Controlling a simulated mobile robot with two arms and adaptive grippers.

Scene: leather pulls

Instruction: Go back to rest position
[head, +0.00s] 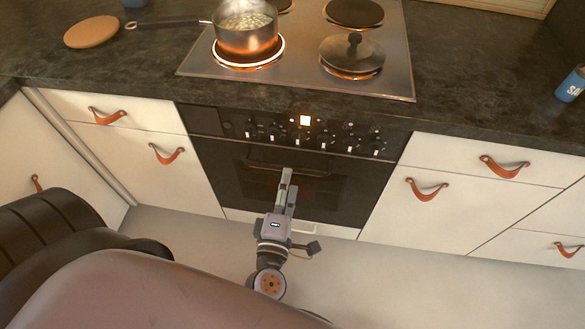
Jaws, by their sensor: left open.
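My left gripper (287,182) is in front of the oven, below its row of knobs, with its fingers pointing toward the oven door. It is open and I see nothing between its fingers. The fingers overlap the dark oven door (232,177) in the picture; I cannot tell how far they are from it. The oven door looks shut, and its handle is partly hidden behind the fingers. My left arm fills the lower left of the view. My right gripper is not in view.
A saucepan (246,41) with contents stands on a glowing burner of the cooktop (298,66). A round board (92,32) and blue container (571,84) are on the counter. Drawers with leather pulls flank the oven. Visible floor (420,285) is clear.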

